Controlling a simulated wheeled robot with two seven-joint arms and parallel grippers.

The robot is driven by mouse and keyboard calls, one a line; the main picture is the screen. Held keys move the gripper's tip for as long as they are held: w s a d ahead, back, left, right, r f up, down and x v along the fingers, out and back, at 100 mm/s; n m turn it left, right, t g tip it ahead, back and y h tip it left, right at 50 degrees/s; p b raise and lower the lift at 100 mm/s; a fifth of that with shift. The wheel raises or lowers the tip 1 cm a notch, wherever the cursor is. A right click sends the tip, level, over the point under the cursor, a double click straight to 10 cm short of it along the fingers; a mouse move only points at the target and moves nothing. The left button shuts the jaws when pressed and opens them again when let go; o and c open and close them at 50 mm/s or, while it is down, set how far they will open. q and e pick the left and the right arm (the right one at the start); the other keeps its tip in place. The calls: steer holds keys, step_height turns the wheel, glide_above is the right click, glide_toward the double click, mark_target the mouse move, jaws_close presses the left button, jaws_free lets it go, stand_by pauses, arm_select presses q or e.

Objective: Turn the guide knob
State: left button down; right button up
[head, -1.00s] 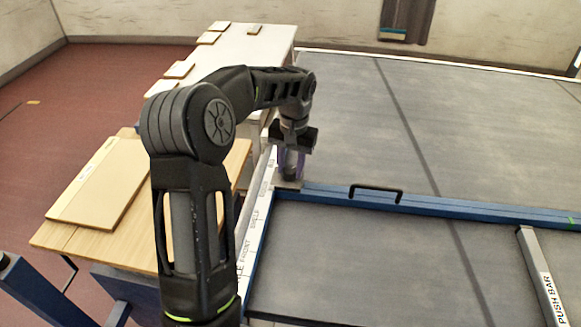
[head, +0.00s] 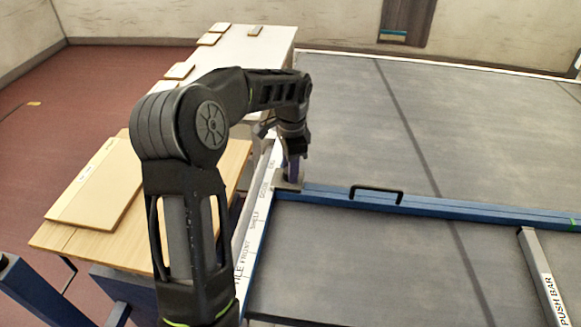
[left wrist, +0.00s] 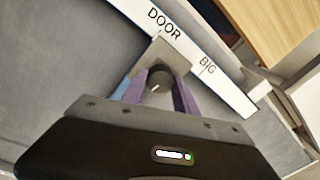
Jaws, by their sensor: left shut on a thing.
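The guide knob (left wrist: 157,80) is a dark round knob with a light mark on its top, in the left wrist view. It sits on a small grey plate (left wrist: 172,54) beside a white label strip reading DOOR and BIG (left wrist: 208,62). My left gripper (left wrist: 155,88) is shut on the knob, with one purple finger on each side of it. In the head view my left gripper (head: 291,172) points down at the left end of the blue rail (head: 440,207), and its fingers hide most of the knob. My right gripper is in neither view.
A black handle (head: 376,190) stands up from the blue rail. A grey push bar (head: 541,278) lies at the lower right. A wooden table with a board (head: 98,183) and a white table (head: 225,60) with several small boards stand left and behind. The grey belt is otherwise clear.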

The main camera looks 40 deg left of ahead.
arm_select(q)
steer(key=shift+m, duration=1.5)
steer(key=c, duration=0.9)
jaws_free()
steer(key=shift+c, duration=0.2)
steer(key=shift+r, duration=0.1)
steer(key=shift+s+d+r+b, duration=0.1)
steer(key=shift+r+b, duration=0.15)
steer(key=shift+r, duration=1.7)
steer(key=shift+s+r+b, duration=0.1)
steer(key=shift+r+b, duration=0.15)
steer(key=shift+r, duration=1.65)
